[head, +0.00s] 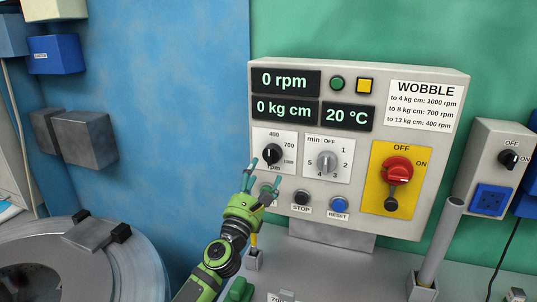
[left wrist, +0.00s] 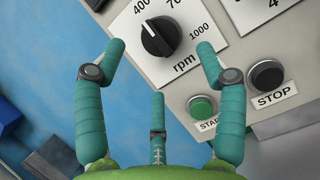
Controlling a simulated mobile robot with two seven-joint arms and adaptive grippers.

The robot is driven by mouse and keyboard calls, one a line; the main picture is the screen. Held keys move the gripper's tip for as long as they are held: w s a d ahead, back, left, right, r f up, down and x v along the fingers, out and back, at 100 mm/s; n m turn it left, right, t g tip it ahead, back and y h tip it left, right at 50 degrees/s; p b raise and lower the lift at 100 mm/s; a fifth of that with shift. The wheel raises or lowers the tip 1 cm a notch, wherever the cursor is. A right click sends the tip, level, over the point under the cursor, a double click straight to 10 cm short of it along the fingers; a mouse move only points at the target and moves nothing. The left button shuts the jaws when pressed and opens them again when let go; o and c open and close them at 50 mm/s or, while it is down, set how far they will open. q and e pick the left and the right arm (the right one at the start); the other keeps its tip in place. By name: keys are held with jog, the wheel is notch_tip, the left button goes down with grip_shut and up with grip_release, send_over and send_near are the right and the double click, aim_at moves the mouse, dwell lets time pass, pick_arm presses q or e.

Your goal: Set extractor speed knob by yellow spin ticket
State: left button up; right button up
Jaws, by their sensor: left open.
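The black speed knob (head: 271,154) sits on a white rpm plate marked 400, 700 and 1000, at the panel's lower left. In the left wrist view the knob (left wrist: 160,37) shows a white line pointing up-left, toward 400. My left gripper (head: 263,173) is open, its teal fingers just in front of the plate's lower part. In the wrist view its two outer fingertips (left wrist: 161,48) lie either side of the knob, with nothing held; contact is not visible. I see no readable yellow spin ticket. A card reading partly "70" (head: 284,297) is cut off at the bottom edge.
The panel (head: 445,90) displays 0 rpm, 0 kg cm and 20 °C. Beside the knob are a grey timer knob (head: 326,161), the STOP button (head: 301,197), blue RESET button (head: 339,205) and red switch (head: 397,171). A grey post (head: 440,245) stands right; a drum (head: 120,265) lies left.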

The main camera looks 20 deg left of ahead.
aim_at(269, 159)
pick_arm(q)
jog(key=w+r, duration=0.2)
jog(key=w, duration=0.1)
jog(key=shift+d, duration=0.35)
jog(key=shift+w+b, duration=0.3)
jog(key=shift+w, duration=0.65)
jog(key=shift+w+r, duration=0.2)
jog(key=shift+r, duration=0.05)
jog(key=c, duration=1.1)
jog(key=shift+a, duration=0.1)
jog(key=shift+r, duration=0.1)
pick_arm(e)
jog(key=shift+s+d+f, duration=0.1)
jog(key=shift+s+f, duration=0.05)
jog(key=shift+s, duration=0.45)
jog(key=shift+s+d+f, duration=0.1)
jog(key=shift+s, duration=0.45)
